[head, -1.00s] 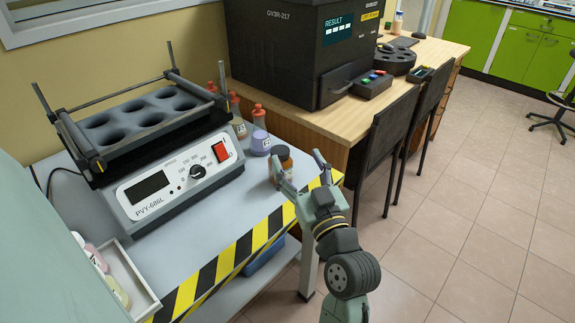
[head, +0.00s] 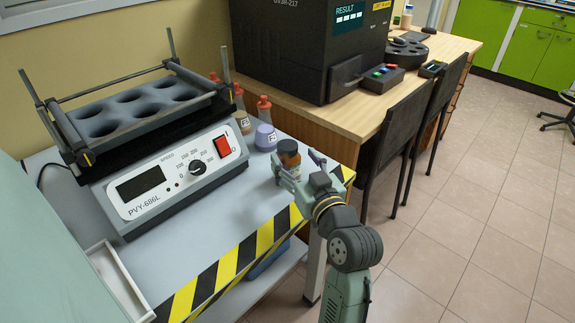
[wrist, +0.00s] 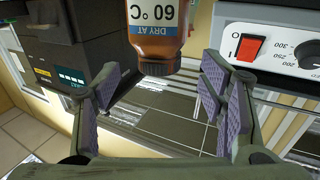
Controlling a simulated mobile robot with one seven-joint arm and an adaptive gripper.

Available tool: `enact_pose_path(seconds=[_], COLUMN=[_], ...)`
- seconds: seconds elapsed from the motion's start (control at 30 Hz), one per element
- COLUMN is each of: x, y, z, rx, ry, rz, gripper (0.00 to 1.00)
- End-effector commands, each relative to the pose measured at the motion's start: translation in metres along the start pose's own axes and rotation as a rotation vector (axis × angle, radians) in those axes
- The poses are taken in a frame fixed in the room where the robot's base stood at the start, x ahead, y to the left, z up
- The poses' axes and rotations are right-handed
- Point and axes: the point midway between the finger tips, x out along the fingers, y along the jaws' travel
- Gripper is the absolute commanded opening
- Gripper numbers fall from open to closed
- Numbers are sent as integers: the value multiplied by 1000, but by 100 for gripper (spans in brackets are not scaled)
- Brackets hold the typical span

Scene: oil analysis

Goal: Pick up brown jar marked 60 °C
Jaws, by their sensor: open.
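The brown jar (head: 288,158) with a dark cap and a pale label stands upright on the grey bench, near its right end. In the wrist view the jar (wrist: 155,28) appears upside down, and its label reads "DRY AT 60 °C". My gripper (head: 298,164) is at the jar, with one finger overlapping it in the head view. In the wrist view my gripper (wrist: 160,84) is open. The jar is between the lines of its fingers, ahead of the tips, and no finger visibly grips it. The jar's far end is out of the wrist view.
A shaker marked PVY-686L (head: 165,180) stands left of the jar. Orange-topped bottles (head: 265,135) stand behind it. A striped edge (head: 235,262) borders the bench. A white tray (head: 118,283) is at lower left. A wooden desk (head: 335,118) with a black analyser and chairs is beyond.

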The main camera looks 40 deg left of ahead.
Motion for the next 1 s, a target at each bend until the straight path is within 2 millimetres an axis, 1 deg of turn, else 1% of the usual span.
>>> enact_pose_path(seconds=[0.2, 0.3, 0.4, 0.63, 1.0], x=[31, 44, 50, 50, 50], y=[0, 0, 0, 1, 1], z=[-10, -8, -7, -6, -6], rx=[0, 1, 0, 0, 0], ry=[1, 1, 1, 1, 1], rz=[-3, -2, 0, 0, 0], gripper=[64, 64, 64, 64, 39])
